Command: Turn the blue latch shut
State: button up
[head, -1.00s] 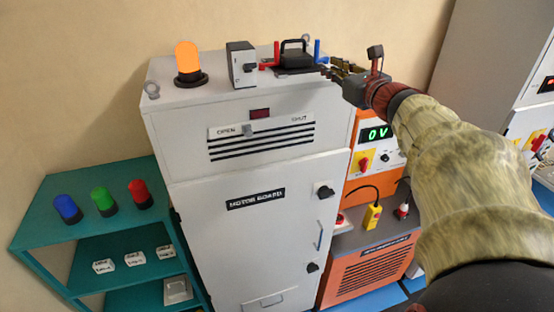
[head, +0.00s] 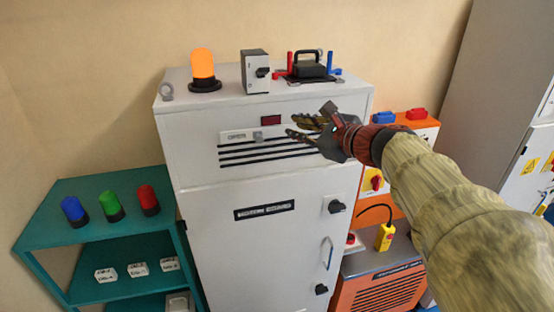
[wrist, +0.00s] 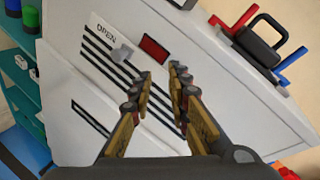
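The blue latch (head: 330,62) stands upright at the right side of a black device with a carrying handle (head: 307,67), on top of the grey cabinet. A matching red latch (head: 290,63) stands upright at its left. In the wrist view the blue latch (wrist: 293,57) is at the upper right, well apart from my fingers. My gripper (head: 298,128) is in front of the cabinet's upper face, below and in front of the device. In the wrist view its fingers (wrist: 162,75) are apart with nothing between them.
The cabinet (head: 200,160) has an OPEN slider (head: 258,136) and a small red display (head: 271,119) near my gripper. An orange lamp (head: 203,68) and a grey switch box (head: 255,72) stand left of the device. A teal shelf (head: 50,230) is at left.

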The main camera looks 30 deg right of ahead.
jog(key=s+a+f+n+g+y+b, duration=0.1)
jog(key=s+a+f+n+b, duration=0.1)
jog(key=a+f, duration=0.3)
jog(key=shift+a+n, duration=0.25)
jog(key=shift+n, duration=0.45)
